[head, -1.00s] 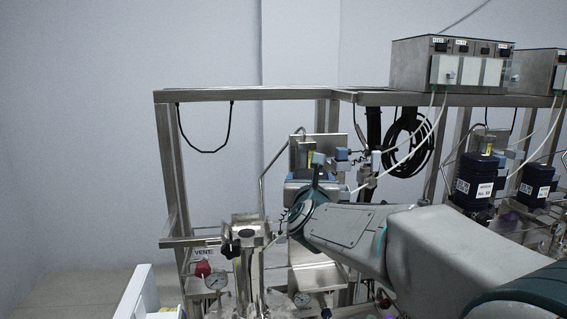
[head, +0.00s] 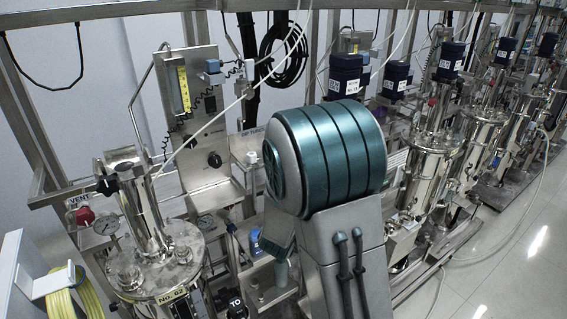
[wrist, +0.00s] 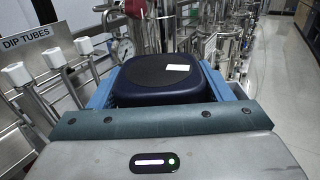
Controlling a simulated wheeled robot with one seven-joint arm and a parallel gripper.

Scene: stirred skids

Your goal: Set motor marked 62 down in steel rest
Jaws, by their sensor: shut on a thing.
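The motor (wrist: 160,76), a dark blue block with a black top and a small pale label, fills the middle of the wrist view. The label is too small to read. My gripper (wrist: 163,88) is shut on the motor, with a light blue finger along each side. In the head view my arm hides the gripper and the motor. I cannot make out the steel rest for certain in either view. A steel vessel (head: 172,250) at the lower left of the head view bears a tag reading No. 62.
A steel panel (head: 193,135) with a yellow gauge stands behind the vessel. A DIP TUBES sign (wrist: 30,40) and white-capped holders (wrist: 18,74) are left of the motor in the wrist view. Other skids run to the right, with clear floor (head: 500,260) beside them.

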